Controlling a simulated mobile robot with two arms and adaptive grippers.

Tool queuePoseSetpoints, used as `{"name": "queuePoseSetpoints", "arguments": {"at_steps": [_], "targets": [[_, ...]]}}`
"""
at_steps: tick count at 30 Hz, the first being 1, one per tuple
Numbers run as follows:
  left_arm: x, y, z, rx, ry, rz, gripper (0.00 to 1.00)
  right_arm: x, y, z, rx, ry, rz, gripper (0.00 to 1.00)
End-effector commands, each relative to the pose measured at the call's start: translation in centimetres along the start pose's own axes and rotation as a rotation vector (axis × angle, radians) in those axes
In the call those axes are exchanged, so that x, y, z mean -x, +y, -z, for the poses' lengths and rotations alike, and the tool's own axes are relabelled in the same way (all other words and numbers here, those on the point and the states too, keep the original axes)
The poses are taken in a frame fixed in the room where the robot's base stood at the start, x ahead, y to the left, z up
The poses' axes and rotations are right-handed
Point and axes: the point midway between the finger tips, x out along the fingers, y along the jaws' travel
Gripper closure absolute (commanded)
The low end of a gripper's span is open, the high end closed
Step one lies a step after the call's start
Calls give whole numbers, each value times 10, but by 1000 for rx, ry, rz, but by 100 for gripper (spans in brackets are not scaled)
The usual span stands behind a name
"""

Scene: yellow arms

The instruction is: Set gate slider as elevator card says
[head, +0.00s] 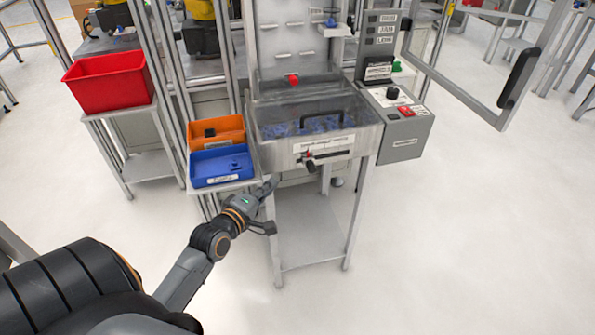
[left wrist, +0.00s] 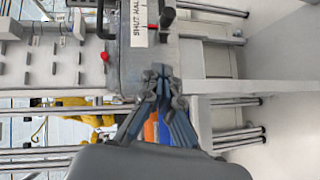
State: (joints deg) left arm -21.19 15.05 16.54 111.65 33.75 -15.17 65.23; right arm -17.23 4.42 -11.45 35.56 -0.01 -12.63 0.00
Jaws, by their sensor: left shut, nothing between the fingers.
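The gate slider (head: 326,156) is on the front of the clear-lidded hopper (head: 290,155), under a white label strip (head: 322,145). Its black knob (head: 311,166) sits toward the left of its bar, with a small red mark just above. In the left wrist view the label (left wrist: 139,24) is turned sideways and reads "SHUT HAL…", and the black knob (left wrist: 167,17) is near the top. A small white card (head: 378,72) is on the grey elevator post; its text is unreadable. My left gripper (head: 272,184) is shut and empty, below and left of the slider, apart from it.
A blue bin (head: 221,181) and an orange bin (head: 217,147) stand on a shelf left of the hopper. A control box (head: 404,130) with buttons is at its right. A red bin (head: 108,82) is farther left. The floor in front is clear.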

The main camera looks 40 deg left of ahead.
Motion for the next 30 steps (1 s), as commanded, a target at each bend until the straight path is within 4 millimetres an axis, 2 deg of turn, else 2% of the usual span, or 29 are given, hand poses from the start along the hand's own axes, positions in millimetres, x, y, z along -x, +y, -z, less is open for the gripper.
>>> {"name": "queuePoseSetpoints", "arguments": {"at_steps": [13,16,21,30], "targets": [[-90,1,0,-5,1,0,100,4,2,0,1,0,-3,60],[-100,1,-14,-2,-1,1,100,8,3,0,1,0,-3,60],[-111,0,-25,-4,1,1,100,10,3,1,1,0,-3,60],[-113,-1,-29,-5,0,1,100,10,3,1,1,0,-4,60]]}}
